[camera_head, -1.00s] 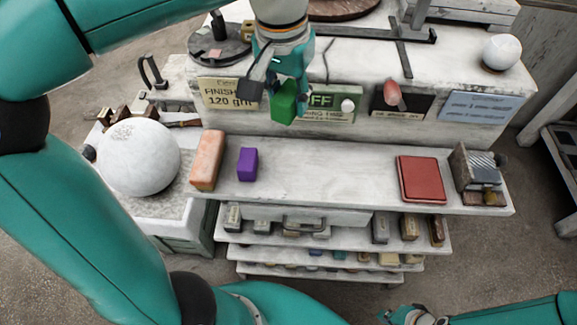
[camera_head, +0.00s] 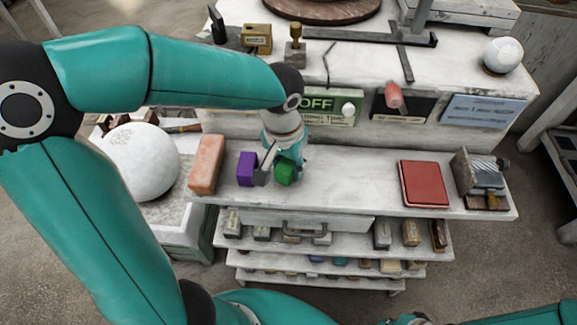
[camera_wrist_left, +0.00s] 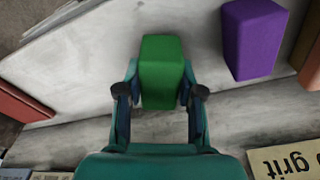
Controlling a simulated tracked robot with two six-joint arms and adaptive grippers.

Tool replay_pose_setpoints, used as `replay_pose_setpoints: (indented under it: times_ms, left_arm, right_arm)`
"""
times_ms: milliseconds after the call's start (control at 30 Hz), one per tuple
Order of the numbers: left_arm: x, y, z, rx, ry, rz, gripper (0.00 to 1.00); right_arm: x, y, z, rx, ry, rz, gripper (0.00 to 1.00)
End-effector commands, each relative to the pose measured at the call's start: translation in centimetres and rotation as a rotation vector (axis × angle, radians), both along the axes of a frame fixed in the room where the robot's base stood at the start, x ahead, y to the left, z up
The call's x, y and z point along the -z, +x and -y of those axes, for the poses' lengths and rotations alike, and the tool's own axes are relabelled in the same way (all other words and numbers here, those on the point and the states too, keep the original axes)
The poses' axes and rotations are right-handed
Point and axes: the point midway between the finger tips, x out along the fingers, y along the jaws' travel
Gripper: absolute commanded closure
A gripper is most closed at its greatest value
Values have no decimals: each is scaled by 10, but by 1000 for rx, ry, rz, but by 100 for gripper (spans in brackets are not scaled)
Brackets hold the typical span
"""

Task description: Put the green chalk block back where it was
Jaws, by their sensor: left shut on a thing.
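The green chalk block (camera_head: 285,171) is between the fingers of my left gripper (camera_head: 276,168), over the shelf just right of the purple block (camera_head: 246,169). In the left wrist view the green block (camera_wrist_left: 162,72) stands between the two fingers of the gripper (camera_wrist_left: 160,95), which is shut on it. The purple block (camera_wrist_left: 252,38) is apart from it there. I cannot tell whether the green block touches the shelf (camera_head: 345,175). My right gripper (camera_head: 418,320) shows only in part at the bottom edge; its fingers cannot be made out.
An orange block (camera_head: 206,164) lies left of the purple one. A red pad (camera_head: 424,183) and a grey-metal block tool (camera_head: 478,178) are at the shelf's right. The shelf between the green block and the red pad is clear. A large white sphere (camera_head: 143,160) stands at left.

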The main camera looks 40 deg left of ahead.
Motion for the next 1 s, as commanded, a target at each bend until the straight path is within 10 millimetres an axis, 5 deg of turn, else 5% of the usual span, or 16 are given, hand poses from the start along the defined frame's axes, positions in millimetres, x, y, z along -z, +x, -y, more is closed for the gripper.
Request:
replay_pose_setpoints:
  times_ms: [467, 500, 600, 1000]
  left_arm:
    - [17, 0, 0, 0, -1, 2, 100]
    - [15, 0, 0, 1, -1, 1, 57]
    - [15, 0, 0, 1, -1, 1, 40]
    - [12, 0, 1, 2, 0, 2, 38]
  right_arm:
    - [4, 0, 0, 0, 0, 0, 100]
    - [2, 0, 0, 0, 0, 0, 100]
    - [2, 0, 0, 0, 0, 0, 100]
    - [0, 0, 0, 0, 0, 0, 100]
